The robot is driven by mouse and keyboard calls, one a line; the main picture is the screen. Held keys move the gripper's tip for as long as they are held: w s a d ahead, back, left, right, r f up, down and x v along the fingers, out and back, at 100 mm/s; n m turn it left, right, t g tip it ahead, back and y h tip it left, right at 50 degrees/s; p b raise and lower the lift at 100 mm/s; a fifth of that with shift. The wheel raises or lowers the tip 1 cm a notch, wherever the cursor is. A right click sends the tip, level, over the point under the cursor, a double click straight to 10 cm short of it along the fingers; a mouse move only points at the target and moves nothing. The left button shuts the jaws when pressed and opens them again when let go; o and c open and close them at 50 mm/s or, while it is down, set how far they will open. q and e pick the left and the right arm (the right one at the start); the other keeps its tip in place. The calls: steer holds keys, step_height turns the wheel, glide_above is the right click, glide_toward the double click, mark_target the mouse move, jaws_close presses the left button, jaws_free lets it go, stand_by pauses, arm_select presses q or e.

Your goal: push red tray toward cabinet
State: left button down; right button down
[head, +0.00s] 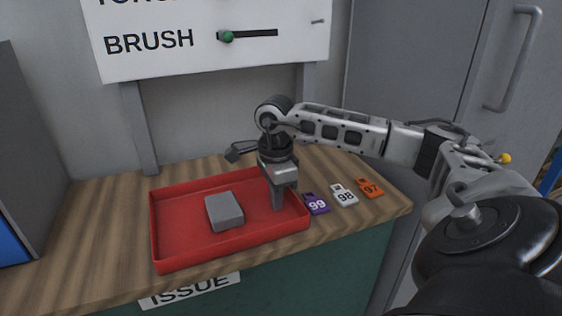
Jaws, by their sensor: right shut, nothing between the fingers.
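The red tray (180,258) lies on the wooden counter, close to its front edge. A grey block (224,211) rests inside it, near the middle. My right gripper (278,207) points down at the right part of the tray, its fingers shut with nothing between them. The fingertips are inside the tray's outline near its right wall; whether they touch the tray floor or wall I cannot tell. The grey cabinet (405,75) stands at the back right behind my arm. My left gripper is not in view.
Purple tag 99 (316,204), white tag 98 (344,195) and orange tag 97 (370,188) lie right of the tray. A dark box with a blue panel (12,240) stands at the left. The counter (95,235) is clear between it and the tray.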

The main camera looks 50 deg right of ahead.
steer(key=shift+w+a+r, duration=0.1)
steer(key=shift+w+a, duration=0.15)
steer(key=shift+a, duration=0.25)
steer(key=shift+w+a, duration=0.25)
steer(key=shift+a, duration=0.25)
step_height(320, 180, up, 10)
steer(key=shift+d, duration=0.2)
steer(key=shift+s, duration=0.1)
